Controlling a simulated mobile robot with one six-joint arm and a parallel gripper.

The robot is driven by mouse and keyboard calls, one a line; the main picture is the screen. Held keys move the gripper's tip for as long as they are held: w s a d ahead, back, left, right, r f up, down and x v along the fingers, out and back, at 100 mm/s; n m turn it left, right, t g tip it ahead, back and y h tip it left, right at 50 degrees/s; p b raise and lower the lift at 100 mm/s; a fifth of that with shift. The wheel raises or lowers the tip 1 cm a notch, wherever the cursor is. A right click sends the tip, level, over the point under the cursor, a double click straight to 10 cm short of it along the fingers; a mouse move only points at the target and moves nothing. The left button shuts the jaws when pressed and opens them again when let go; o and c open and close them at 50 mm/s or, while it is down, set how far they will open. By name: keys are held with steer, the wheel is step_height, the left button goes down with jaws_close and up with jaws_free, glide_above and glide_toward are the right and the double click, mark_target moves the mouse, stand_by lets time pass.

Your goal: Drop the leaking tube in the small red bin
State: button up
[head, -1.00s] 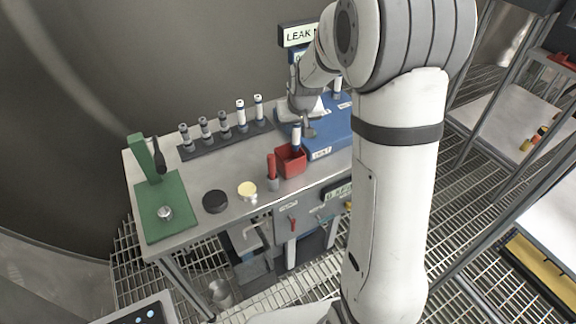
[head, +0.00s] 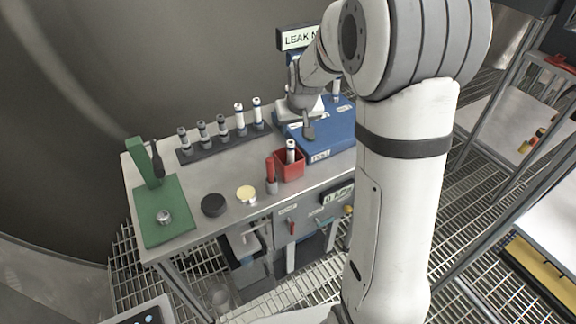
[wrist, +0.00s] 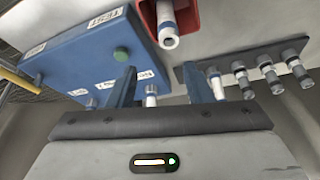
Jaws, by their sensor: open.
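The small red bin (head: 289,166) stands on the steel bench in front of the blue test box. A white tube with a dark band (head: 291,150) stands in it, its top above the rim. The wrist view also shows the bin (wrist: 186,14) and the tube (wrist: 168,36) at the top. My gripper (head: 308,130) is just right of the bin and above the blue box. In the wrist view its two blue fingers (wrist: 162,80) are apart, with nothing gripped. Whether the tube leaks cannot be seen.
A black rack (head: 222,142) with several tubes lies at the back. The blue test box (head: 330,140) is right of the bin. A black disc (head: 214,205), yellow disc (head: 246,193) and green press (head: 165,215) are further left.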

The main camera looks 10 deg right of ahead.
steer(key=v, duration=0.6)
steer(key=shift+s, duration=0.1)
steer(key=s+r+g, duration=0.1)
steer(key=s, duration=2.5)
steer(key=shift+a+m+g, duration=0.2)
steer(key=shift+m+g, duration=0.1)
steer(key=shift+g, duration=0.1)
